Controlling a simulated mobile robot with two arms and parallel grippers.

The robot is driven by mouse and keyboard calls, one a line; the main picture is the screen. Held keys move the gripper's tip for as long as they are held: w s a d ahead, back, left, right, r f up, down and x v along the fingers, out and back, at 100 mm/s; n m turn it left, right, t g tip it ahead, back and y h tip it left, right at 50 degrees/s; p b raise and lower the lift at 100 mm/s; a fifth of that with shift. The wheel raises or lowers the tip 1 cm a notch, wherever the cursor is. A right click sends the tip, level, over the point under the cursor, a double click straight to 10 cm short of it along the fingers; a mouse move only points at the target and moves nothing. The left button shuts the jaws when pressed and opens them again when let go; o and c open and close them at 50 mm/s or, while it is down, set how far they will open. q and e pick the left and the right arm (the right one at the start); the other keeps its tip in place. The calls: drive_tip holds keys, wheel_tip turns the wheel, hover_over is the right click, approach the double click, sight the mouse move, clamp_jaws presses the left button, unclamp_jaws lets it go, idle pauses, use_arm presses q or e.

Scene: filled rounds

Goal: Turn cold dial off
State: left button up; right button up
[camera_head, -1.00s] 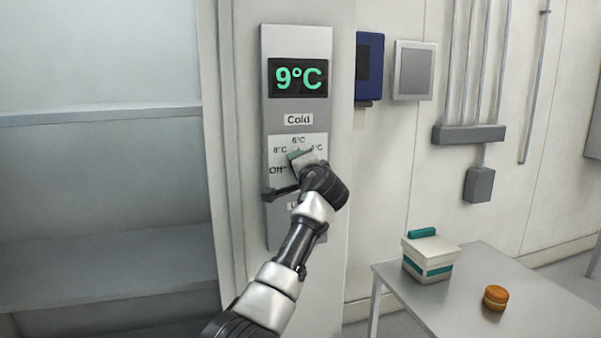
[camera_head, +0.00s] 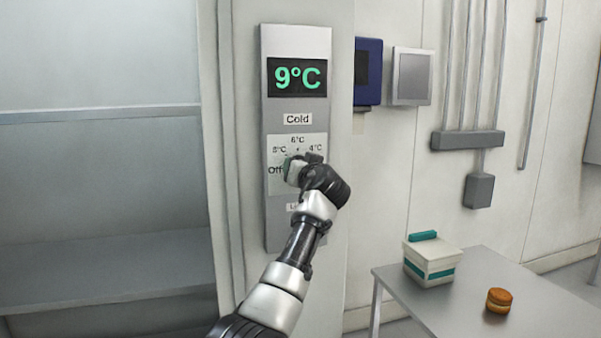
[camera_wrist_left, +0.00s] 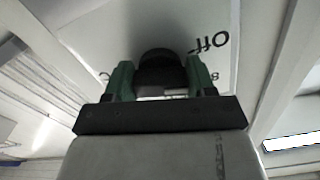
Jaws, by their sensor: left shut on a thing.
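The cold dial (camera_wrist_left: 160,62) is dark and round in the left wrist view, on a white scale plate with the word Off beside it. My left gripper (camera_wrist_left: 162,80) is shut on it, a green-padded finger on each side. In the head view the gripper (camera_head: 294,170) covers the dial on the control panel (camera_head: 280,222), near the marks Off, 8°C, 6°C and 4°C. The dial's pointer is hidden, so I cannot tell its setting. The display (camera_head: 297,78) above reads 9°C in green. My right gripper is not in view.
Empty metal shelves (camera_head: 110,255) stand left of the panel. A blue box (camera_head: 367,72) and a grey box (camera_head: 411,76) hang on the wall to the right. A table (camera_head: 455,316) at lower right bears a white-and-teal container (camera_head: 430,262) and a round orange-brown item (camera_head: 499,300).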

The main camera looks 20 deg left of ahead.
use_arm(q)
drive_tip(key=n, duration=0.4)
drive_tip(key=shift+w+d+f+n+b, duration=0.1)
drive_tip(key=shift+f+n+b, duration=0.2)
drive_tip(key=shift+n, duration=0.1)
idle(0.5)
drive_tip(key=o, duration=0.9)
drive_tip(key=shift+r, duration=0.1)
drive_tip(key=shift+r, duration=0.1)
drive_tip(key=b+v, duration=0.2)
drive_tip(key=v, duration=0.9)
drive_tip(key=shift+b, duration=0.3)
drive_tip(key=shift+w, duration=0.1)
